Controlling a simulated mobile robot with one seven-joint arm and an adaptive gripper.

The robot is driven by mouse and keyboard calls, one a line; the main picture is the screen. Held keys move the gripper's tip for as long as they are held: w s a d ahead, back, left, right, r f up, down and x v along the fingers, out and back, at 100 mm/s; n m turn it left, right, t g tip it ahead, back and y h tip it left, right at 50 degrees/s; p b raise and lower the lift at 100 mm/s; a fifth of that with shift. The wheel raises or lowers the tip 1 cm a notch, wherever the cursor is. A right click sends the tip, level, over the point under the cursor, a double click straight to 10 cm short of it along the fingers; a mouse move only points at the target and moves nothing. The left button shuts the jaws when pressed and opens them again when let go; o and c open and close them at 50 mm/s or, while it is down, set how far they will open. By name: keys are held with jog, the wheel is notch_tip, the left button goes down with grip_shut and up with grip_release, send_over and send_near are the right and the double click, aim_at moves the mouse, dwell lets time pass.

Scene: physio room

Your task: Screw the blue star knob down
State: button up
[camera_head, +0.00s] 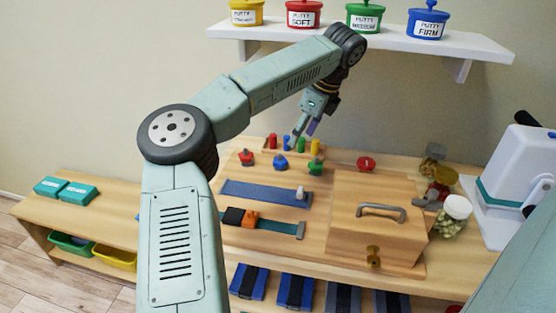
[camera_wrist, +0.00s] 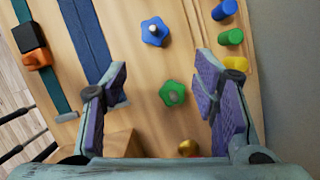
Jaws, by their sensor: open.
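The blue star knob (camera_head: 281,162) sits on the wooden board, between a red knob (camera_head: 246,157) and a green star knob (camera_head: 315,168). In the wrist view the blue star knob (camera_wrist: 154,31) is at the top centre, with a pale stud end in its middle. The green star knob (camera_wrist: 173,93) shows lower, between my fingers in the picture. My gripper (camera_head: 303,134) is open and empty above the board. In the wrist view its purple-padded fingers (camera_wrist: 163,95) stand wide apart, and the blue knob lies beyond their tips. I cannot tell how far down the blue knob sits.
Coloured pegs (camera_head: 301,145) stand behind the knobs. A blue strap (camera_head: 262,193) lies in front. A wooden box (camera_head: 375,220) with a handle stands to the right, near a red round piece (camera_head: 366,163). A shelf (camera_head: 390,42) with putty tubs hangs above.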

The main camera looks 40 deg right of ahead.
aim_at(280, 160)
jog(key=shift+n+y, duration=0.3)
jog(key=p+x, duration=0.1)
jog(key=x, duration=0.2)
jog(key=p+x, duration=0.1)
jog(key=x, duration=0.3)
jog(key=w+a+p+x, duration=0.1)
jog(key=x, duration=0.2)
jog(key=shift+w+f, duration=0.1)
jog(key=shift+c, duration=0.4)
jog(key=c, duration=1.1)
